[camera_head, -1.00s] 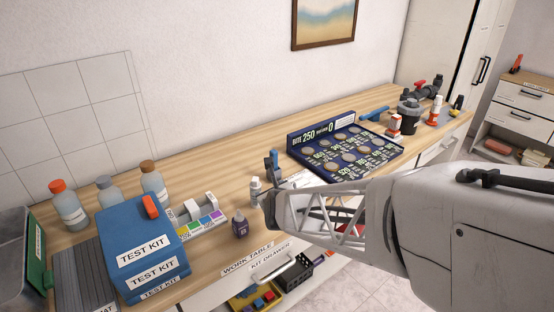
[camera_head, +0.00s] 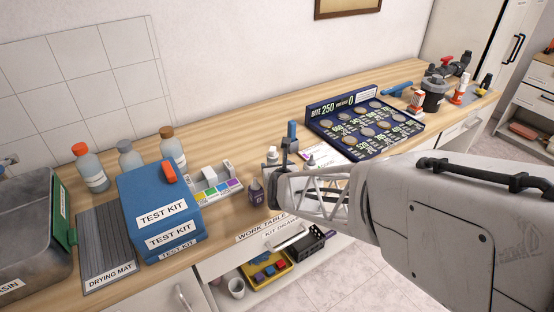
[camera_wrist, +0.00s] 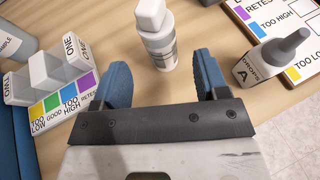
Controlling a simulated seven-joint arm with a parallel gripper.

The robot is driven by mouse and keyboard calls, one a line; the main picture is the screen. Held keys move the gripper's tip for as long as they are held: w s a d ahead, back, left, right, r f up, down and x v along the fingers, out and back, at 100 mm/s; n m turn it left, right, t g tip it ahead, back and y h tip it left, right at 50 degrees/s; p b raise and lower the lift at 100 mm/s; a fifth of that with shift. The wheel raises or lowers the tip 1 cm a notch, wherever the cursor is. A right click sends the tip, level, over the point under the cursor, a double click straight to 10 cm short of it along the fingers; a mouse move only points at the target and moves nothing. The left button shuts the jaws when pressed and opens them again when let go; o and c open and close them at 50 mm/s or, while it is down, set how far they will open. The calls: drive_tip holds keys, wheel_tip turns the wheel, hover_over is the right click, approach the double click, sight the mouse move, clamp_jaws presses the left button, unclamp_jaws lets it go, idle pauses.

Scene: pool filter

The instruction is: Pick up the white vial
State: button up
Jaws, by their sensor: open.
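The white vial (camera_wrist: 160,42) stands upright with a white cap in the wrist view, just ahead of and between the blue fingertips. It also shows in the head view (camera_head: 272,156), partly hidden behind my gripper (camera_head: 286,150). My gripper, seen in the wrist view (camera_wrist: 162,72), is open with nothing held; its two blue fingers are spread wide, with a gap on each side of the vial.
A grey-capped drops bottle (camera_wrist: 268,62) stands close to the right finger. A colour comparator block (camera_wrist: 50,78) is close to the left. A coin board (camera_head: 366,128) lies behind right.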

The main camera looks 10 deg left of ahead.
sight(274, 162)
drive_tip(key=shift+x, duration=0.9)
drive_tip(key=shift+x, duration=2.6)
drive_tip(key=c, duration=1)
drive_tip(key=shift+r, duration=0.15)
